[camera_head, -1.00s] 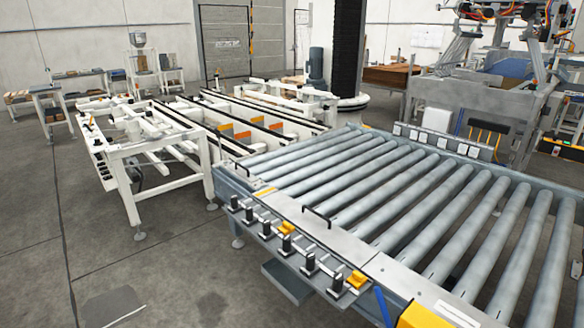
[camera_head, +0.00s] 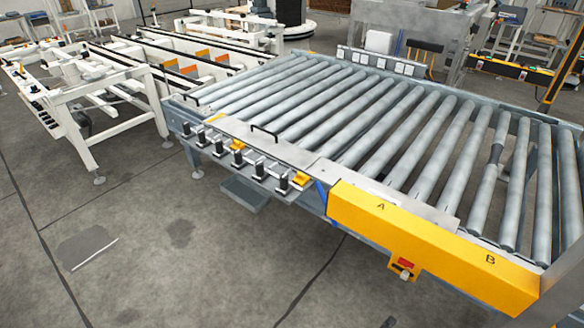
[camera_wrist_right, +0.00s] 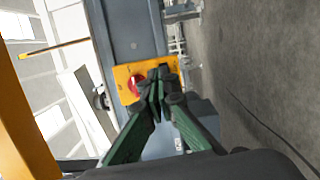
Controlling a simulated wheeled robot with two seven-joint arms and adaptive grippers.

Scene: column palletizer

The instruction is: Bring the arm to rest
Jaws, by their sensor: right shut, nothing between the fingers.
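My right gripper (camera_wrist_right: 158,82) shows in the right wrist view, with its green and dark fingers together and nothing between them. Just beyond the fingertips, in that view, is a yellow box with a red button (camera_wrist_right: 136,86) on the conveyor's side. I cannot tell how far apart they are. In the head view this yellow box (camera_head: 403,268) hangs below the yellow panel marked A and B (camera_head: 425,236). At most a small dark bit of the right gripper shows at the bottom edge there. My left gripper is not in view.
The roller conveyor (camera_head: 268,149) fills the middle and right of the head view. A row of small black and yellow fittings (camera_head: 237,157) lines its front edge. A white frame machine (camera_head: 95,115) stands at the left. The grey floor (camera_head: 150,250) at front left is open.

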